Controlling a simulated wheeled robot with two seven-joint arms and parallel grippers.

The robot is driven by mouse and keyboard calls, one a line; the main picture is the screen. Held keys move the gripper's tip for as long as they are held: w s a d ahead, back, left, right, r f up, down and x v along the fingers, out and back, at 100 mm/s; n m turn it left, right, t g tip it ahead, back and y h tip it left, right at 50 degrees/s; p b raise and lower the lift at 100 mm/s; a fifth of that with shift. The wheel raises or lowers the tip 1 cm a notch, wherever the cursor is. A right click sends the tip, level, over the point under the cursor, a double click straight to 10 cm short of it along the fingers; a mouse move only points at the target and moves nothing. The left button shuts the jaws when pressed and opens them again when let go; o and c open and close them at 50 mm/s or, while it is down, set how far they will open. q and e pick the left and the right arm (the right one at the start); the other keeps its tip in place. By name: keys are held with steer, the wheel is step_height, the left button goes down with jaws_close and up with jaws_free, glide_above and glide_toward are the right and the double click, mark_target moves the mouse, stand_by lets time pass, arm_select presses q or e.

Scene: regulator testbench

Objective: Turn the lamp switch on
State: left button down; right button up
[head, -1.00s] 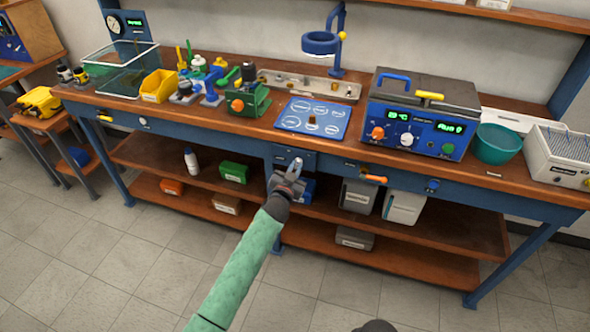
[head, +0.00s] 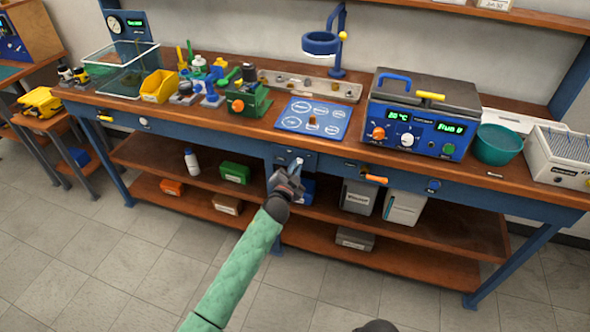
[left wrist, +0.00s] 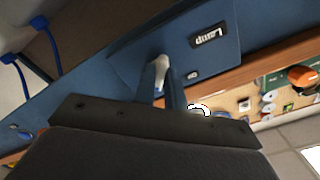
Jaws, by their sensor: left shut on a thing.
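The lamp switch is a small pale lever (left wrist: 161,68) on a blue panel (left wrist: 222,62) with a "Lamp" label, seen in the left wrist view. That panel is on the bench's front edge and shows in the head view (head: 310,160). My left gripper (head: 297,165) is at the panel; in the left wrist view its two fingers (left wrist: 160,82) are shut around the lever. The fingers hide part of the lever, so its position is hard to tell. The blue ring lamp (head: 320,43) stands at the back of the bench. My right gripper is not in view.
Boxes and a white bottle (head: 191,160) stand on the shelf below. The floor before the bench is clear.

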arm_select(q)
steer(key=c, duration=1.5)
jaws_free()
steer(key=shift+o, duration=0.2)
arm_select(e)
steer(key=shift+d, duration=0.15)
arm_select(q)
steer(key=shift+s, duration=0.15)
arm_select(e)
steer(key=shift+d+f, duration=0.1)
